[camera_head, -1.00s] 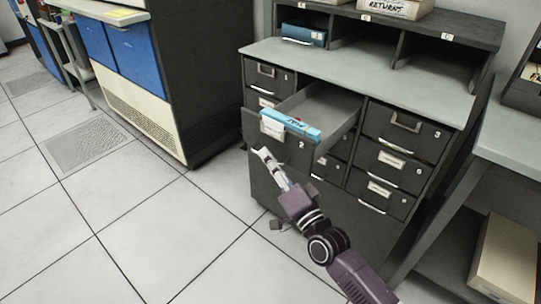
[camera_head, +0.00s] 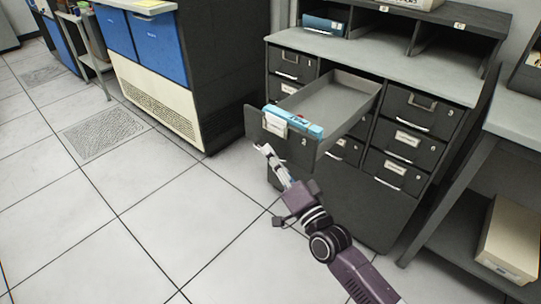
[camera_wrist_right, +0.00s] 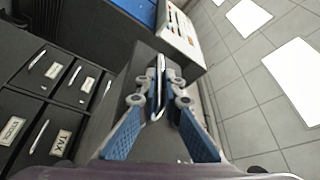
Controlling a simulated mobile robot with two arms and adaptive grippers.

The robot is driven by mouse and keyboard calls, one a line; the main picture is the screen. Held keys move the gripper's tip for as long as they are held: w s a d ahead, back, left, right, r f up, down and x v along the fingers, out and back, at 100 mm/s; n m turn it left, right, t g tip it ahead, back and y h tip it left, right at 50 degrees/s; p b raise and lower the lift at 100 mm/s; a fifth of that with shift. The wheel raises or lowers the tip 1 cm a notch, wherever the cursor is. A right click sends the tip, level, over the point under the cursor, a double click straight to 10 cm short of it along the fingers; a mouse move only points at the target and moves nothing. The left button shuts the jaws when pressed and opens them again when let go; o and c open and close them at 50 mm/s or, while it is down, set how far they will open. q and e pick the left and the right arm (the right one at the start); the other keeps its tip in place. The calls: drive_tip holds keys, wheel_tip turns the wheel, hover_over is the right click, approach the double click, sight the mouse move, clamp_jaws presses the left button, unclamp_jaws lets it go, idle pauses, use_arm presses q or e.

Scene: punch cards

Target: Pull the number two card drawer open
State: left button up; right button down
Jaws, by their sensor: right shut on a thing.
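The number two card drawer (camera_head: 300,150) stands well out from the dark cabinet, and its grey inside shows. A blue card bundle (camera_head: 297,122) lies across it just behind the front panel. My right gripper (camera_head: 265,152) is at the drawer's front, low on its left side. In the right wrist view, its blue-padded fingers (camera_wrist_right: 158,108) are closed together on the thin metal drawer handle (camera_wrist_right: 160,68). The grip itself is small and partly hidden in the head view. My left gripper is not in view.
The cabinet's other drawers (camera_head: 405,140) are shut, beside and below the open one. A grey worktop (camera_head: 400,72) lies above them. A side table (camera_head: 515,120) with a box on its lower shelf is at the right. Tiled floor (camera_head: 180,215) is clear at the left.

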drive_tip(key=shift+f, duration=0.15)
drive_tip(key=c, duration=2.4)
unclamp_jaws()
drive_tip(key=v, duration=1.2)
